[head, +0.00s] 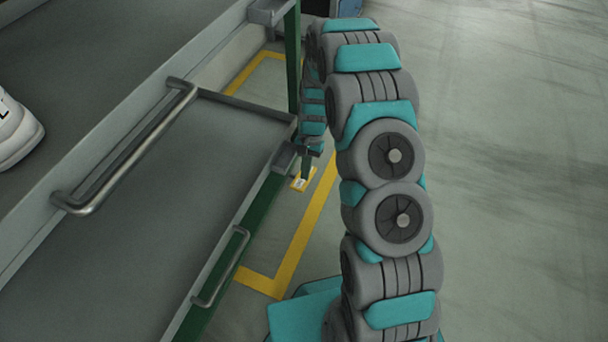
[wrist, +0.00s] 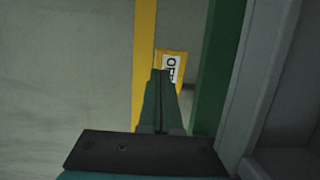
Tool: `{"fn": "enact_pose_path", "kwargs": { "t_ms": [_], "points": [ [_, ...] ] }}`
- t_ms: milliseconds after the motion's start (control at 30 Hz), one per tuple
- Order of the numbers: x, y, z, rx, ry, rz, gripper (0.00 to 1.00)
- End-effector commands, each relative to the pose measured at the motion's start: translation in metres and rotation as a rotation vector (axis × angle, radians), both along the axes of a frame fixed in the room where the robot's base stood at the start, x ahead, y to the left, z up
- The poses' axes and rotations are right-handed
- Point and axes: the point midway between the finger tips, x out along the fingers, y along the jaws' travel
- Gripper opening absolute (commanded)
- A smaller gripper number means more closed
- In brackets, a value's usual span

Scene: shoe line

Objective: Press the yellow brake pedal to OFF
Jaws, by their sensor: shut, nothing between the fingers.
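The yellow brake pedal (head: 304,180) is low, close to the floor, beside a green leg of the cart. In the wrist view the pedal (wrist: 182,62) carries a white label with dark letters, partly covered by my fingertips; it seems to start with "OF". My gripper (head: 306,168) points down at the pedal from above. In the wrist view my gripper (wrist: 162,74) is shut and empty, its two green fingers side by side, with the tips over the pedal's near left part. I cannot tell whether the tips touch the pedal.
The green cart post (wrist: 220,70) stands just right of the pedal. The grey cart shelf (head: 210,140) with metal handles (head: 130,150) lies left of my arm. A white shoe (head: 16,132) is on the upper surface. Yellow floor tape (head: 310,225) runs below. The floor to the right (head: 520,180) is clear.

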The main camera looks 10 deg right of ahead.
Motion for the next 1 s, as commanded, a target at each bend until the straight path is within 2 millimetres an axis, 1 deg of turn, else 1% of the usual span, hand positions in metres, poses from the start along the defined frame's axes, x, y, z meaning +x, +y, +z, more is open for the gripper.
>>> {"fn": "enact_pose_path", "kwargs": {
  "t_ms": [33,67,300,400,500,600,1000],
  "points": [
    [0.001,-0.002,0.013,0.0,-0.002,0.0,0.0],
    [0.002,-0.002,0.018,0.0,-0.002,0.0,0.0],
    [0.011,-0.007,0.071,0.001,-0.004,0.0,0.0],
    [0.014,-0.009,0.088,0.0,-0.006,0.0,0.0],
    [0.015,-0.011,0.1,0.0,-0.003,-0.001,0.0],
    [0.015,-0.011,0.104,0.001,-0.001,0.0,0.0],
    [0.017,-0.013,0.106,0.001,0.002,-0.001,0.0]
  ]
}}
